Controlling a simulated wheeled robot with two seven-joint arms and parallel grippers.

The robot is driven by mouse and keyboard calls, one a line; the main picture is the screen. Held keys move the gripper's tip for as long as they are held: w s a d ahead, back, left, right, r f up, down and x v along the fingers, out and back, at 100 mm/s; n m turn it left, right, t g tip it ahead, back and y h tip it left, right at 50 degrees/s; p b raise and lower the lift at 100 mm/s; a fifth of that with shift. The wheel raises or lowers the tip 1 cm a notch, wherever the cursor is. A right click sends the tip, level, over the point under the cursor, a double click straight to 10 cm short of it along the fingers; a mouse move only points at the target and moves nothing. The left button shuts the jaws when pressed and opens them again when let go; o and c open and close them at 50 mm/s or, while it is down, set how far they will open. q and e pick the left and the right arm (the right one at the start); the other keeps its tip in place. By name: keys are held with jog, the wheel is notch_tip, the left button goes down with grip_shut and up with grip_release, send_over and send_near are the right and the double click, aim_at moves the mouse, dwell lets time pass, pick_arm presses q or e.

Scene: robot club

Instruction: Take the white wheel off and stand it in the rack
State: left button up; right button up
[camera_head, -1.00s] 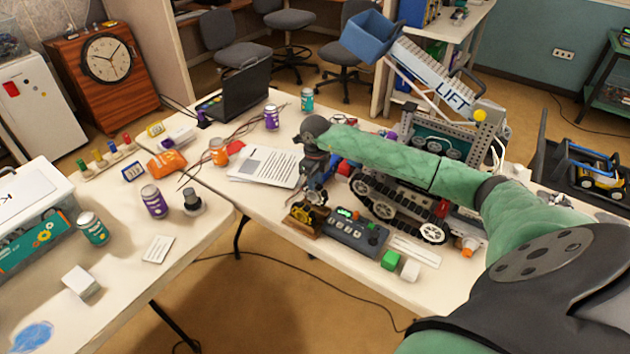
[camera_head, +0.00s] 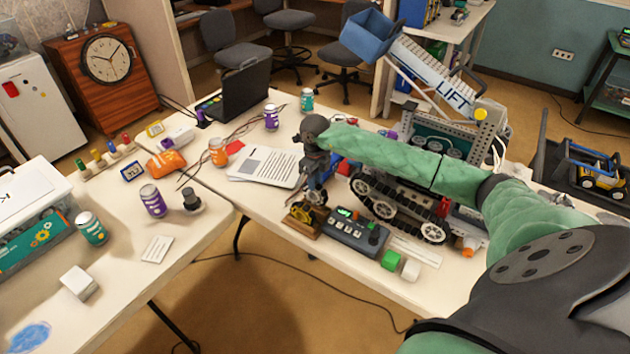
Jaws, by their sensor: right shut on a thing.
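My right arm reaches across the table from the right, and its gripper (camera_head: 317,190) points down, shut on a small pale wheel (camera_head: 317,198), which looks like the white wheel. The wheel is partly hidden by the fingers. It is just above and behind a small wooden rack (camera_head: 303,231) that holds a yellow wheel (camera_head: 301,212). I cannot tell whether the white wheel touches the rack. The tracked lift robot (camera_head: 400,212) stands to the right, partly hidden behind my forearm. My left gripper is out of view.
A grey control box (camera_head: 356,238) sits right of the rack, with a green cube (camera_head: 390,260) and a white cube (camera_head: 411,269) in front. Printed papers (camera_head: 264,166) lie to the left. A laptop (camera_head: 238,92) and cans stand farther back. The table edge is close in front.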

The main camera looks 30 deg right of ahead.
jog(key=shift+f+b, duration=1.55)
jog(key=shift+b, duration=0.2)
dwell(1.7)
jog(key=o, duration=1.1)
jog(key=shift+c, duration=0.2)
jog(key=shift+r, duration=0.1)
jog(key=shift+r+p, duration=0.9)
jog(key=shift+r, duration=2.5)
